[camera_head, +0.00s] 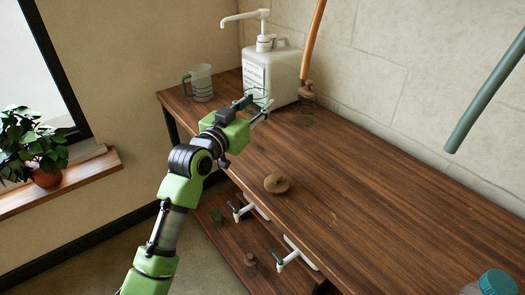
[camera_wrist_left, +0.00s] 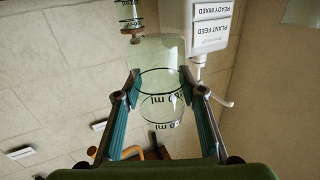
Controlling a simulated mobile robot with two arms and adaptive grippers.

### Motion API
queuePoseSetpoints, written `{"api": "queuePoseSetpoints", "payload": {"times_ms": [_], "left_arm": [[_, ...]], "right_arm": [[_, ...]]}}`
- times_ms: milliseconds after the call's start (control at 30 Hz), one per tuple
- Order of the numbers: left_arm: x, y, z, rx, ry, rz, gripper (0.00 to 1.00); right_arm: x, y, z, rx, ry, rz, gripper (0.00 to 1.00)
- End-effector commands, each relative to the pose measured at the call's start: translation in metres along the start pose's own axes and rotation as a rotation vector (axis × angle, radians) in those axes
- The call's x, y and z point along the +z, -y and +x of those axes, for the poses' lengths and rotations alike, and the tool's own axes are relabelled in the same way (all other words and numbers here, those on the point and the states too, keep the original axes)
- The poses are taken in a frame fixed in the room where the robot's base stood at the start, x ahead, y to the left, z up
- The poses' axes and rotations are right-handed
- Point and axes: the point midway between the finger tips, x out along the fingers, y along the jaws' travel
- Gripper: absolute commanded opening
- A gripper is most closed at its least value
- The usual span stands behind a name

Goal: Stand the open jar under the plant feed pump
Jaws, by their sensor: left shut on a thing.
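The plant feed pump is a white canister (camera_head: 276,70) with a white pump head and a spout (camera_head: 238,17) reaching left over the table's far left end. Its label (camera_wrist_left: 214,28) shows upside down in the left wrist view. My left gripper (camera_head: 257,107) is just in front of the canister, shut on the clear open jar (camera_head: 258,95). In the left wrist view the jar (camera_wrist_left: 161,84), printed with ml marks, sits between both fingertips, its mouth uncovered. I cannot tell whether its base touches the table. My right gripper is not in view.
A measuring jug with a green handle (camera_head: 202,83) stands left of the canister, near the spout. A corked glass jar (camera_head: 306,106) stands to its right. A round wooden stopper (camera_head: 276,183) lies near the table's front edge. The tabletop's (camera_head: 380,190) middle is clear.

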Motion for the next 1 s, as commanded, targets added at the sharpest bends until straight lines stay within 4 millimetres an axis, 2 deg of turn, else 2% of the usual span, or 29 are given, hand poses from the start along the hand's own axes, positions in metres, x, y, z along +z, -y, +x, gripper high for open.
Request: {"api": "queuePoseSetpoints", "payload": {"times_ms": [267,367,600,767,933,1000], "left_arm": [[-0.003,0.0,0.001,0.003,-0.004,0.0,0.07],[0.002,0.0,0.001,0.003,-0.002,-0.001,0.07],[0.044,-0.001,0.001,0.003,-0.002,-0.002,0.07],[0.058,-0.002,0.001,0.003,-0.003,-0.001,0.07],[0.083,-0.002,0.001,0.002,-0.001,-0.001,0.07],[0.088,-0.002,0.001,0.002,-0.001,0.001,0.07]], "right_arm": [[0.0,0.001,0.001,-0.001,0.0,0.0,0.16],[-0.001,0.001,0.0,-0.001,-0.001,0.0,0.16],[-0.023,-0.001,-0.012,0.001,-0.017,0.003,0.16],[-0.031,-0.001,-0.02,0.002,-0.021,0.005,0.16],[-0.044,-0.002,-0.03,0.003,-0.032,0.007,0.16],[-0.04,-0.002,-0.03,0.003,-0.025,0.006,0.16]]}}
